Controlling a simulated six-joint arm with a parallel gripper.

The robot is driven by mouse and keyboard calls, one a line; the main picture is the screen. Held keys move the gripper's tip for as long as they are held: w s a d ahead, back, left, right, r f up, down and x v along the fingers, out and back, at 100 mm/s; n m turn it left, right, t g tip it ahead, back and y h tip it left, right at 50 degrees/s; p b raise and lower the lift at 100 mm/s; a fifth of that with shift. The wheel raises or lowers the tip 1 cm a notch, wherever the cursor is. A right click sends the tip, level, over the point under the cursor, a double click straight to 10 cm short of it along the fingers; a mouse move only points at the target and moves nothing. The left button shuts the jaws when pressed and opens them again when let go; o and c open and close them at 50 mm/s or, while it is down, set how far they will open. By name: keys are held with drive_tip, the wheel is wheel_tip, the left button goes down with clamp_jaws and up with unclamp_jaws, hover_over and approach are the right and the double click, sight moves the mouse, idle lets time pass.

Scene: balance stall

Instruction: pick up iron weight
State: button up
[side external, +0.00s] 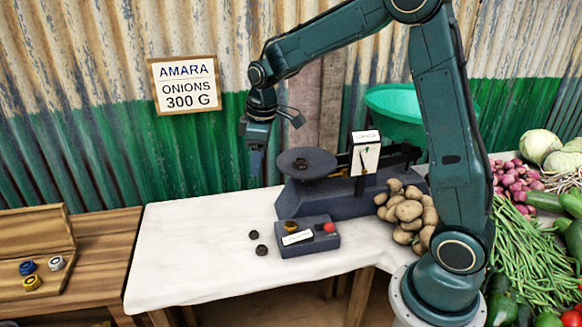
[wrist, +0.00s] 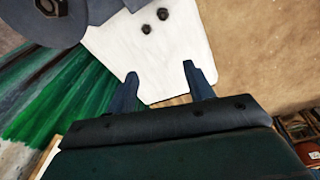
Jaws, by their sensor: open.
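Two small dark weights lie on the white tabletop, the nearer iron weight (side external: 261,250) and the farther one (side external: 253,235), left of a grey box. They also show in the wrist view as a larger dark weight (wrist: 162,14) and a second one (wrist: 146,29). A dark hexagonal piece (wrist: 47,5) sits on the scale's round pan (side external: 306,164), partly cut off in the wrist view. My gripper (side external: 256,172) is open and empty, pointing down above the table's back-left area, left of the pan. Its two fingers (wrist: 160,72) are spread apart in the wrist view.
The grey box (side external: 309,238) has a brass piece and a red button. A wooden case (side external: 36,250) with several coloured weights sits at left. The white table's (side external: 190,255) left part is clear.

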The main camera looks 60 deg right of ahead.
drive_tip(key=w+d+f+n+g, duration=0.1)
drive_tip(key=w+d+f, duration=0.1)
drive_tip(key=f, duration=0.6)
drive_tip(key=w+d+f+n, duration=0.1)
drive_tip(key=w+d+f, duration=0.1)
drive_tip(key=w+f, duration=0.3)
wheel_tip(320, 180, down, 3)
drive_tip(key=shift+w+d+f+n+g, duration=0.2)
drive_tip(key=shift+w+d+n+g, duration=0.05)
drive_tip(key=shift+d+n+g, duration=0.15)
drive_tip(key=shift+f, duration=0.1)
hover_over(254, 233)
drive_tip(key=shift+f, duration=4.15)
drive_tip(key=shift+f, duration=2.6)
drive_tip(key=c, duration=1.1)
